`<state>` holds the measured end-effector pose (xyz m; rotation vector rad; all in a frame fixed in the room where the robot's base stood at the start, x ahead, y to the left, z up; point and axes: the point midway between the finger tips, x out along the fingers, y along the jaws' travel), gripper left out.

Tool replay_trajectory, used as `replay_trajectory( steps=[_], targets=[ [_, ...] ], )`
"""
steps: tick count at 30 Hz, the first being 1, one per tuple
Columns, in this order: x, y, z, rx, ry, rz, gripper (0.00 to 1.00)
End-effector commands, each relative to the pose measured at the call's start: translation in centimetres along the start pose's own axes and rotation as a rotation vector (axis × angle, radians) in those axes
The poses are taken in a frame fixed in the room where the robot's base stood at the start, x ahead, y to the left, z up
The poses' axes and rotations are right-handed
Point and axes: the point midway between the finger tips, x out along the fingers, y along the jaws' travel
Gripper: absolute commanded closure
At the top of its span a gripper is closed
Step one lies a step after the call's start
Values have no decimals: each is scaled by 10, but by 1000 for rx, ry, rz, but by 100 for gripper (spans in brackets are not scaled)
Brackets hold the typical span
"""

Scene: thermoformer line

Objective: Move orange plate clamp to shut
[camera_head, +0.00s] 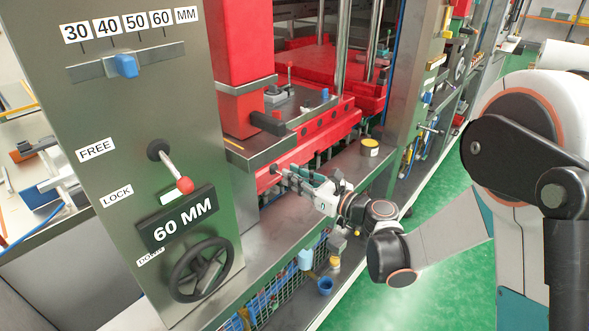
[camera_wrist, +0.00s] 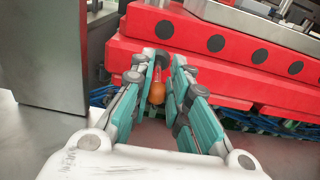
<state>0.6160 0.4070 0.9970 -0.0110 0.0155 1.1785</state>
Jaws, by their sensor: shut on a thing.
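The orange plate clamp's handle (camera_wrist: 157,88) shows in the wrist view as a small rounded orange grip, in front of the red machine's side. It lies between the two teal-padded fingers of my gripper (camera_wrist: 166,72), which are shut on it. In the head view my gripper (camera_head: 290,176) reaches leftward to the red machine's lower front edge, where the fingers hide most of the clamp. I cannot tell from these views whether the clamp is open or shut.
A grey panel (camera_head: 125,110) with a lever, a blue slider and a black handwheel (camera_head: 200,268) stands at left. A yellow-topped can (camera_head: 369,147) sits on the grey ledge beyond my gripper. Green floor is clear at right.

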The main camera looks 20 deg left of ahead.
Motion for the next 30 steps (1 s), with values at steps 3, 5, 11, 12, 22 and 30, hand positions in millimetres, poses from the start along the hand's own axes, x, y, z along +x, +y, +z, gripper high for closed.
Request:
replay_trajectory(
  steps=[3, 5, 11, 12, 22, 30],
  targets=[
    [0, 0, 0, 0, 0, 0, 100],
    [0, 0, -1, 0, 0, 0, 100],
    [2, 0, -11, 0, 0, 0, 100],
    [2, 0, -13, 0, 0, 0, 100],
    [3, 0, -22, -1, 1, 0, 100],
    [4, 0, -24, 0, 0, 0, 100]
  ],
)
